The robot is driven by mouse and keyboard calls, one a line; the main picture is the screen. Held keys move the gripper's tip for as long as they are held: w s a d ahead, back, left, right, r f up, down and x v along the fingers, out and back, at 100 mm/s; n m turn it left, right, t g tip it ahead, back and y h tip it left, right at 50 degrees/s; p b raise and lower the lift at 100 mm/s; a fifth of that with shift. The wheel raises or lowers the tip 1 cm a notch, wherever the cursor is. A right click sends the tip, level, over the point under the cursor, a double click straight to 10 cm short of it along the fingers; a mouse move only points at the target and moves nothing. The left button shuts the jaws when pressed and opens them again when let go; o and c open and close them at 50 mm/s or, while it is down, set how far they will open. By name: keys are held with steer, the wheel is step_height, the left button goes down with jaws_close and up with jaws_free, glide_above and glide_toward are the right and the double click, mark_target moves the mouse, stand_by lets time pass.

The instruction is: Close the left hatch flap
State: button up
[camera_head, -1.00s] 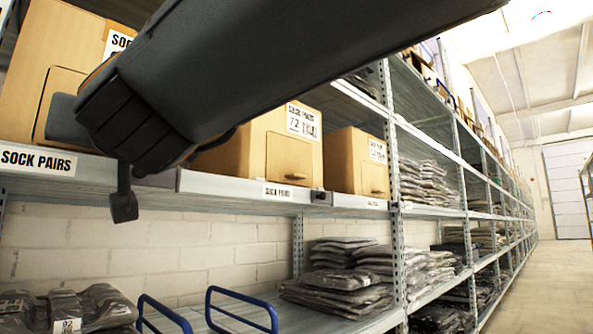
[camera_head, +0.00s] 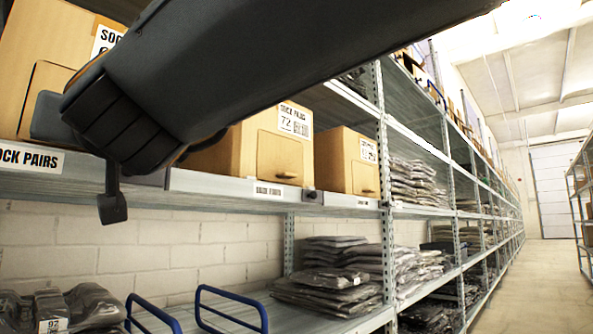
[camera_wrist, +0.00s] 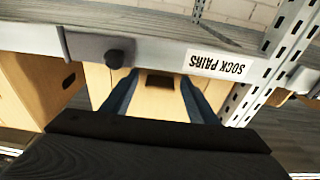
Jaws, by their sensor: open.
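Tan cartons stand on the shelf in the head view, each with a flap panel in its front. The left carton's flap (camera_head: 45,85) is partly covered by my arm, and I cannot tell whether it is fully shut. The middle carton's flap (camera_head: 279,156) and the right carton's flap (camera_head: 363,177) look flush. My gripper (camera_wrist: 157,77) shows as two blue fingers, apart, in the wrist view. Between and beyond them is a tan carton front (camera_wrist: 150,100) with a dark slot. No contact is visible.
The metal shelf edge (camera_wrist: 150,48) crosses the wrist view, with a dark knob (camera_wrist: 113,57) and an upside-down SOCK PAIRS label (camera_wrist: 217,64). Below are bagged garments (camera_head: 325,275) and blue rails (camera_head: 232,307). The aisle (camera_head: 545,265) at right is clear.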

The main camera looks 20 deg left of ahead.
steer(key=p+v, duration=0.2)
steer(key=v, duration=0.5)
steer(key=shift+d, duration=0.25)
steer(key=shift+f+p, duration=0.1)
steer(key=shift+p, duration=0.2)
